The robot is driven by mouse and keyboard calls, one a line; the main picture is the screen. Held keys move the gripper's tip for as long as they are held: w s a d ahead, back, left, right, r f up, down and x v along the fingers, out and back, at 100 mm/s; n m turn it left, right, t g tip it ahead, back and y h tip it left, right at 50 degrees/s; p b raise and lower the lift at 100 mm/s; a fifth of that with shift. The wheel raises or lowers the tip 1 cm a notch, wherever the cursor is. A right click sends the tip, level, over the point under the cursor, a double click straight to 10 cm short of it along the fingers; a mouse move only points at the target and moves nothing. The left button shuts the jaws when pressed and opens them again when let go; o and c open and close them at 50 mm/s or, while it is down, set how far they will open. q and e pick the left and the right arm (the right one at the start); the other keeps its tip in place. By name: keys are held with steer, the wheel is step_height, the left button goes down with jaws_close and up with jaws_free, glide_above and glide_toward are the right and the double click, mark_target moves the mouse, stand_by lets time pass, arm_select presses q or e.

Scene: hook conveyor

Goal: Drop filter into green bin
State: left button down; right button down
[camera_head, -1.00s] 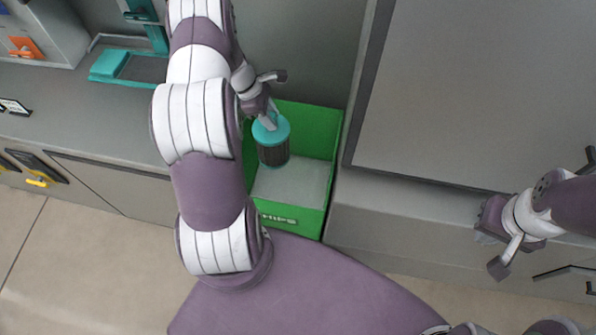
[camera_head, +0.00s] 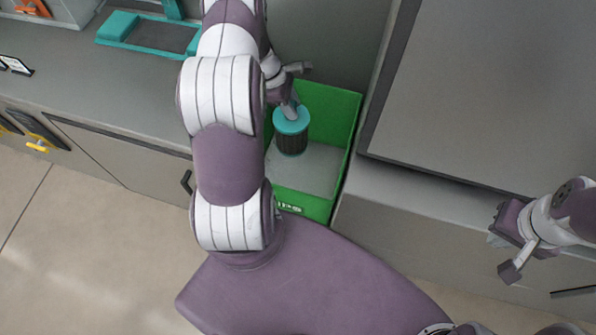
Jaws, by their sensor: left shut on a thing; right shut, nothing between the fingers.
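The filter (camera_head: 291,140) is a dark cylinder with a teal cap. It hangs upright over the green bin (camera_head: 345,112), seen against the bin's inside; its exact height above the bin floor I cannot tell. My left gripper (camera_head: 290,110) is shut on the top of the filter. My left arm covers the left part of the bin. My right gripper (camera_head: 503,255) is shut and empty, far to the right, in front of the grey cabinet front.
A grey counter (camera_head: 70,80) runs along the left with a teal frame (camera_head: 150,35) on it. A large grey panel (camera_head: 480,90) stands right of the bin. The tiled floor (camera_head: 90,230) is clear at the lower left.

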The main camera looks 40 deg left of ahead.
arm_select(q)
steer(key=shift+r, duration=0.1)
steer(key=c, duration=0.6)
jaws_free()
steer(key=shift+c, duration=0.2)
steer(key=shift+r, duration=0.1)
steer(key=v, duration=1.2)
steer(key=shift+a+r, duration=0.15)
steer(key=shift+r, duration=0.1)
steer(key=shift+s, duration=0.1)
